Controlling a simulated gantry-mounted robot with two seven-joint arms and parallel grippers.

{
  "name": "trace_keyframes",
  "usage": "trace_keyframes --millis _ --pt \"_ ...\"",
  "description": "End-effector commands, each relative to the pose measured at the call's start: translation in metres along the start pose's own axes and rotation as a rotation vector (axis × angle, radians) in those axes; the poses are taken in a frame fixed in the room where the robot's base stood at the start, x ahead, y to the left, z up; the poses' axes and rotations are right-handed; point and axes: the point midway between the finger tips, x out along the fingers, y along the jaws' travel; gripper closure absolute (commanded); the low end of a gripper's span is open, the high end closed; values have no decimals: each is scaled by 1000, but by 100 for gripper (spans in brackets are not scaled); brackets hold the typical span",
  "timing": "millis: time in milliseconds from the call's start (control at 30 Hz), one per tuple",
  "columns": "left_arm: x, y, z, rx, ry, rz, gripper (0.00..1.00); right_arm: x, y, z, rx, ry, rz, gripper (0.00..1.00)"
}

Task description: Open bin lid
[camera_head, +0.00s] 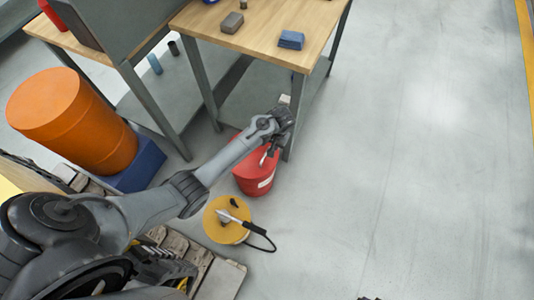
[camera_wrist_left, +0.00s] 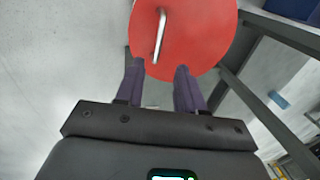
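A red bin (camera_head: 256,182) stands on the floor beside a leg of the workbench. In the left wrist view its round red lid (camera_wrist_left: 205,35) fills the top middle, with a pale bar handle (camera_wrist_left: 160,35) across it. The lid appears shut. My left gripper (camera_head: 273,146) is over the bin in the head view and hides part of its top. In the left wrist view this gripper (camera_wrist_left: 158,76) is open and empty, its two dark fingers apart and pointing toward the lid's near edge. The handle lies beyond the fingertips. My right gripper is not in view.
A wooden-topped workbench (camera_head: 262,33) stands behind the bin, holding a blue block (camera_head: 291,40) and a grey block (camera_head: 232,22). A yellow round container (camera_head: 215,228) stands in front of the bin. An orange drum (camera_head: 75,120) is at left. Floor at right is clear.

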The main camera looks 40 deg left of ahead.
Motion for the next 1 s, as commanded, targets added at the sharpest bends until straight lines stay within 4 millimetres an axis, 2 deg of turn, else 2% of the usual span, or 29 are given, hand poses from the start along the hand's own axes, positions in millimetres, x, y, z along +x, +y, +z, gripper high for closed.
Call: trace_keyframes --millis 67,233,700,1000 --pt "1 0 -8 -4 6 1 62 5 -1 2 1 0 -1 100" --pt "15 0 -10 -4 7 0 62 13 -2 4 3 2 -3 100" --pt "87 0 -11 -4 8 0 62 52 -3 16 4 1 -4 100" --pt "103 0 -11 -4 8 1 62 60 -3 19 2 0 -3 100"
